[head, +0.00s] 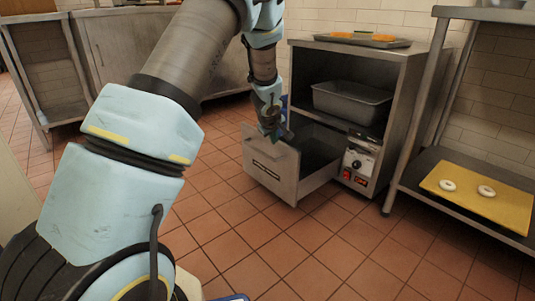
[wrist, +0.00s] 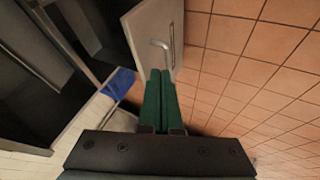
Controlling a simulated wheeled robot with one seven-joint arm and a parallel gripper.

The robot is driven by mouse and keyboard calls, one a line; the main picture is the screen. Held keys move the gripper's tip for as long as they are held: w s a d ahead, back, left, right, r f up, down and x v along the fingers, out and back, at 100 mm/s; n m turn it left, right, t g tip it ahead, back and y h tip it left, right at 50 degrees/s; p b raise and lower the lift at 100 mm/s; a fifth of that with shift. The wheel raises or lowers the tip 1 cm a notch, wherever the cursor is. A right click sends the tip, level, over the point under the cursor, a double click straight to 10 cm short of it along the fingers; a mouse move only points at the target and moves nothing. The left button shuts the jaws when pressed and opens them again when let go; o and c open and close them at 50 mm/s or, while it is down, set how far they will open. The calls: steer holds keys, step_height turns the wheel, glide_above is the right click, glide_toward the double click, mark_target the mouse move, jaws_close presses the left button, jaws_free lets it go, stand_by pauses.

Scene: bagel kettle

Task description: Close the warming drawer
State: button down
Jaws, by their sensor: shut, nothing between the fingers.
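The warming drawer (head: 268,166) is pulled out from the lower left of a steel cabinet (head: 399,99). Its grey front has a dark label, and its inside looks empty where I can see it. My gripper (head: 272,128) is over the top edge of the drawer front in the head view. Its green fingers (wrist: 160,74) are together and empty, pointing at the drawer front; I cannot tell whether they touch it.
A control panel (head: 359,163) with red switches is right of the drawer. A metal pan (head: 352,103) sits on the cabinet shelf. A blue object (wrist: 118,83) shows beside the drawer. A rack at right holds a yellow board (head: 470,208) with two bagels. Tiled floor in front is clear.

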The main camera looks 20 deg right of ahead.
steer(key=w+f, duration=0.1)
steer(key=b, duration=0.2)
glide_toward(284, 152)
step_height(284, 152, down, 3)
steer(key=w, duration=0.2)
steer(key=shift+w+d+f, duration=0.15)
steer(key=shift+d+f, duration=0.05)
steer(key=shift+d, duration=0.45)
steer(key=shift+p, duration=0.3)
